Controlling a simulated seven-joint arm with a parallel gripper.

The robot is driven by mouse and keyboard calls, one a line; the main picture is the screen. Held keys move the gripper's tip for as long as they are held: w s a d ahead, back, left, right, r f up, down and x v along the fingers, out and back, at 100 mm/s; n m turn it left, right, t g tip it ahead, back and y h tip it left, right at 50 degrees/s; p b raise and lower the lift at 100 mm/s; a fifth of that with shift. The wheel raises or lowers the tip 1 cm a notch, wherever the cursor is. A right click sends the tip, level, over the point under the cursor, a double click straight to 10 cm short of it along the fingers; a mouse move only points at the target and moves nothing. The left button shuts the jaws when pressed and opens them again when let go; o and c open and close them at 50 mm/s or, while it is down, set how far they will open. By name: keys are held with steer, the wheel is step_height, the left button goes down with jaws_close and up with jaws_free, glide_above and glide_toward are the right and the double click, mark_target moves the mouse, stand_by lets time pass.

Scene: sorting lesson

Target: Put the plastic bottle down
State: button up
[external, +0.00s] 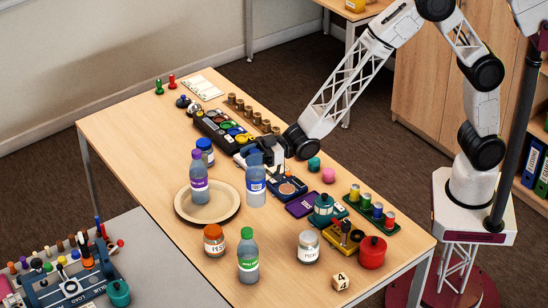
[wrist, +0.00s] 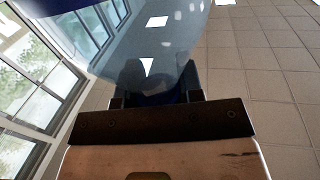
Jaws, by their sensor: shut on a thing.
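A clear plastic bottle with a blue label (external: 256,190) is upright in my gripper (external: 263,158), right of the round plate (external: 228,214). I cannot tell whether its base touches the table. In the wrist view the bottle's clear, bluish body (wrist: 150,45) fills the upper middle, close to the camera, between the dark fingers of my gripper (wrist: 155,90). A purple-capped bottle (external: 199,185) stands on the plate. A green-capped bottle (external: 248,262) stands nearer the front edge.
Jars (external: 214,240) (external: 308,247), a wooden die (external: 340,281) and a red pot (external: 372,252) stand toward the front. A tray of coloured discs (external: 222,130) lies behind. Bare table (external: 285,228) shows right of the plate.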

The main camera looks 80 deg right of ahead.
stand_by(0.3)
steer(key=d+f, duration=0.4)
steer(key=d, duration=0.5)
steer(key=shift+w+f+m+t+h, duration=0.2)
steer(key=shift+m+t+h, duration=0.1)
steer(key=shift+h, duration=0.1)
steer(key=shift+w, duration=0.1)
steer(key=w+a+f, duration=0.1)
steer(key=w+a, duration=0.3)
steer(key=w, duration=1.1)
steer(key=shift+f, duration=0.2)
steer(key=shift+w+a, duration=0.1)
steer(key=shift+f, duration=1.9)
